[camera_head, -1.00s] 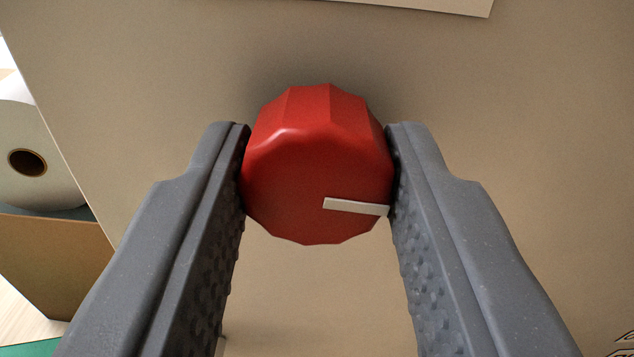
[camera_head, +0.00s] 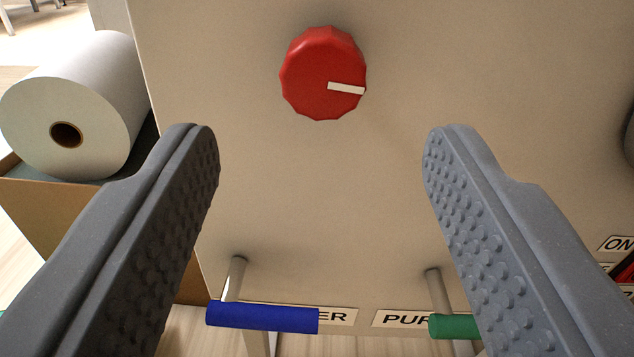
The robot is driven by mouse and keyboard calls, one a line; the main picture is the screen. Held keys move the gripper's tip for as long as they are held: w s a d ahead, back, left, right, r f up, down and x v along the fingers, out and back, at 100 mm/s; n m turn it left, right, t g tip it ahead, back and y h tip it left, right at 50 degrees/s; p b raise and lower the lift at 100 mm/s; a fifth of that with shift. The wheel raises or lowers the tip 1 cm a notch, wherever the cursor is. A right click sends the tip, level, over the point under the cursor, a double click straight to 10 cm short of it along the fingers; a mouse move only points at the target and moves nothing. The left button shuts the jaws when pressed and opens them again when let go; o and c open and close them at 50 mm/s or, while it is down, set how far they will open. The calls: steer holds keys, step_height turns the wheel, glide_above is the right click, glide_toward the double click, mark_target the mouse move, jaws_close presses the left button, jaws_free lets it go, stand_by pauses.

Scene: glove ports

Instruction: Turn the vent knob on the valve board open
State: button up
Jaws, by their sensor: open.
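A red faceted knob (camera_head: 322,75) sits on the beige valve board (camera_head: 330,190), near the top middle of the view. Its white pointer line points right and slightly down. No label for the knob shows in the view. My gripper (camera_head: 322,145) is open and empty, its two grey studded fingers wide apart. The fingertips are below the knob in the picture and clear of it.
Below are a blue-handled lever (camera_head: 262,317) and a green-handled lever (camera_head: 455,327), with partly hidden labels, one reading "PUR". A label "ON" (camera_head: 617,244) is at the right.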

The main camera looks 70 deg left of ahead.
steer(key=v, duration=0.6)
steer(key=shift+d+p, duration=0.3)
steer(key=shift+d, duration=0.05)
steer(key=shift+s, duration=0.15)
